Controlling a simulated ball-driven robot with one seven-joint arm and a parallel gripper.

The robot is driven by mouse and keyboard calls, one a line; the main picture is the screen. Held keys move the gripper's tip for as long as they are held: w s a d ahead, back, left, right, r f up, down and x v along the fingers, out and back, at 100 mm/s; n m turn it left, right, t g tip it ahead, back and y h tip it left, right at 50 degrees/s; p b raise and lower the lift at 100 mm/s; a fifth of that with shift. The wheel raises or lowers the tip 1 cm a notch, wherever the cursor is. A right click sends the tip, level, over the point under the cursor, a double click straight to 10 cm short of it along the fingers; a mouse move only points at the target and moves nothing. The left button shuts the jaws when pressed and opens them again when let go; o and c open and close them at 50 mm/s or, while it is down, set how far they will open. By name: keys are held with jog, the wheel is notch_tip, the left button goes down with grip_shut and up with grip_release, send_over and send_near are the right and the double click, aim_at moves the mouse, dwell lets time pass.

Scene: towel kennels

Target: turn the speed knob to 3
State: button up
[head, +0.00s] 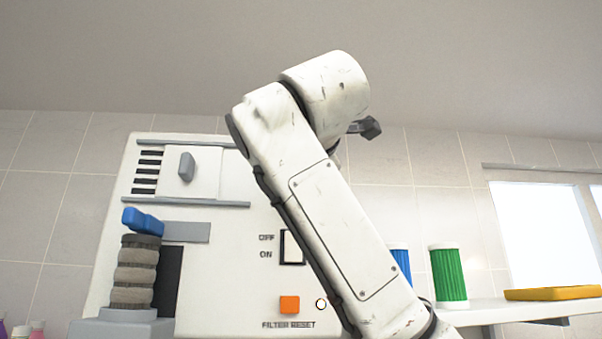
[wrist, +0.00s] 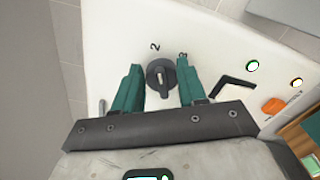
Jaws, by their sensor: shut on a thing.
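The speed knob (wrist: 161,78) is a dark round dial with a raised ridge, on the white machine face in the wrist view. The ridge runs nearly upright in that picture; I cannot tell exactly which number it marks. The number 2 (wrist: 155,47) is printed just above the knob and the 3 (wrist: 183,56) above and right. My gripper (wrist: 159,68) has its teal fingers on either side of the knob and is shut on it. In the head view, my arm hides the knob and the gripper.
The white machine (head: 235,285) carries an OFF/ON switch (head: 292,247), an orange filter reset button (head: 289,305) and a grey handle (head: 186,166). A blue handle (head: 143,221) sits above a ribbed grey-brown column (head: 134,275). A green canister (head: 448,274) and a yellow item (head: 553,294) stand on the right shelf.

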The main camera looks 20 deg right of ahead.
jog(key=m, duration=0.5)
jog(key=shift+d+f+m, duration=0.1)
jog(key=shift+f+m, duration=0.2)
jog(key=shift+f, duration=0.1)
jog(key=m, duration=0.5)
jog(key=shift+f+m, duration=0.3)
jog(key=shift+f, duration=0.1)
jog(key=o, duration=1)
jog(key=shift+o, duration=0.2)
jog(key=shift+r, duration=0.1)
jog(key=b+v, duration=0.3)
jog(key=v, duration=0.8)
jog(key=shift+b, duration=0.35)
